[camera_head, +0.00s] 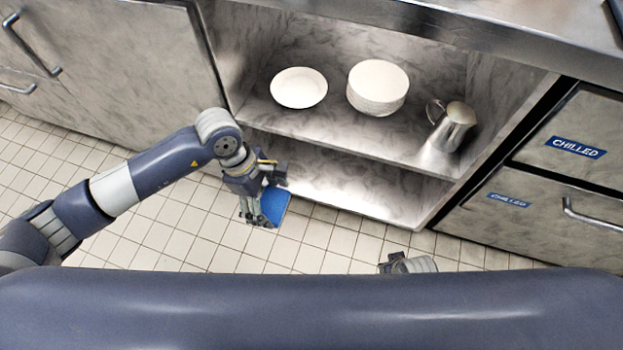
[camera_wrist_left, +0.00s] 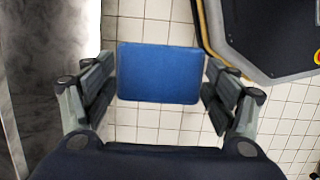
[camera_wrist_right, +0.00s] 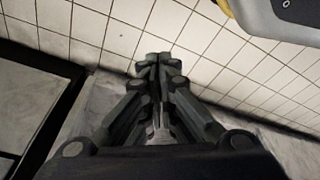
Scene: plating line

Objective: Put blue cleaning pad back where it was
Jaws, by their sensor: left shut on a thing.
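The blue cleaning pad (camera_head: 274,205) is a flat blue rectangle in my left gripper (camera_head: 266,200). In the left wrist view the pad (camera_wrist_left: 160,73) spans between the two fingers of the left gripper (camera_wrist_left: 160,95), which is shut on it. The head view shows pad and gripper in front of the open cabinet's lower shelf, above the tiled floor. My right gripper (camera_wrist_right: 158,65) is empty, its fingertips together in the right wrist view. In the head view only a small part of the right arm's end (camera_head: 408,264) shows past my body.
The open cabinet's upper shelf (camera_head: 330,122) holds a white plate (camera_head: 299,88), a stack of plates (camera_head: 377,88) and a metal pitcher (camera_head: 453,127). The lower shelf (camera_head: 340,185) looks bare where visible. Drawers labelled CHILLED (camera_head: 560,205) stand at right, closed doors (camera_head: 110,70) at left.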

